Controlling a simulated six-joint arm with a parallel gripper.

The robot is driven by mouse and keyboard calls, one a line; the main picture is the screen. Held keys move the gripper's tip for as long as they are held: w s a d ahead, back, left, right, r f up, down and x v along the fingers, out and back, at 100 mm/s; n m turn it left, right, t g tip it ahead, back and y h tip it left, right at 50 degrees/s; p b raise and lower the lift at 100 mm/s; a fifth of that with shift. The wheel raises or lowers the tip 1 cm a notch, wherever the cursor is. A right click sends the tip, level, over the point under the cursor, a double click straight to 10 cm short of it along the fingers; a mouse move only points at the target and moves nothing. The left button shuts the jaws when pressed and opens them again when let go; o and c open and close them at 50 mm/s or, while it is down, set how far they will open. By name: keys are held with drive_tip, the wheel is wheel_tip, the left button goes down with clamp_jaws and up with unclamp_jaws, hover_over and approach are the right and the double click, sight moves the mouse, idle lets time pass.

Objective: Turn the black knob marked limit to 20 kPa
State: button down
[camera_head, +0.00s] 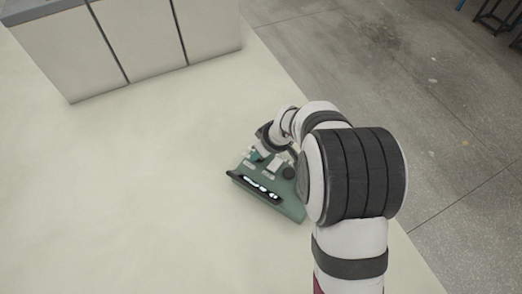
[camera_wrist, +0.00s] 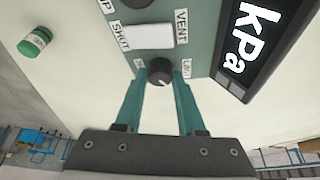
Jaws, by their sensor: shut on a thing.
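The green control panel (camera_head: 282,208) lies on the pale surface in the head view, partly covered by my arm. In the wrist view the black knob (camera_wrist: 160,72) sits near the edge of the panel, between small white labels; the right one seems to read limit. My gripper (camera_wrist: 160,76) has its two teal fingers on either side of the knob and is shut on it. A light pointer mark shows on the knob, but its setting cannot be read. The display (camera_wrist: 245,45) shows kPa; its digits are out of the wrist view and too small in the head view.
A white button (camera_wrist: 146,36) lies beside the knob, between labels reading SHUT and VENT. A small green and white cylinder (camera_wrist: 35,42) is at the left of the wrist view. A white cabinet (camera_head: 150,45) stands at the back left. The pale surface left of the panel is clear.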

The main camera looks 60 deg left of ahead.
drive_tip(key=shift+m, duration=0.3)
drive_tip(key=m+t, duration=0.2)
drive_tip(key=m, duration=0.3)
drive_tip(key=shift+s, duration=0.15)
drive_tip(key=m+t, duration=0.1)
drive_tip(key=m, duration=0.2)
drive_tip(key=m+t+h, duration=0.1)
drive_tip(key=m, duration=0.2)
drive_tip(key=shift+s+a+m+t, duration=0.1)
drive_tip(key=shift+s+m+t, duration=0.1)
drive_tip(key=shift+m+t, duration=0.1)
drive_tip(key=m+h, duration=0.1)
drive_tip(key=m, duration=0.1)
drive_tip(key=m+t+h, duration=0.1)
drive_tip(key=m, duration=0.2)
drive_tip(key=shift+a+m, duration=0.15)
drive_tip(key=shift+m, duration=0.15)
drive_tip(key=m+h, duration=0.2)
drive_tip(key=m, duration=0.4)
drive_tip(key=shift+s+a, duration=0.1)
drive_tip(key=c, duration=0.5)
unclamp_jaws()
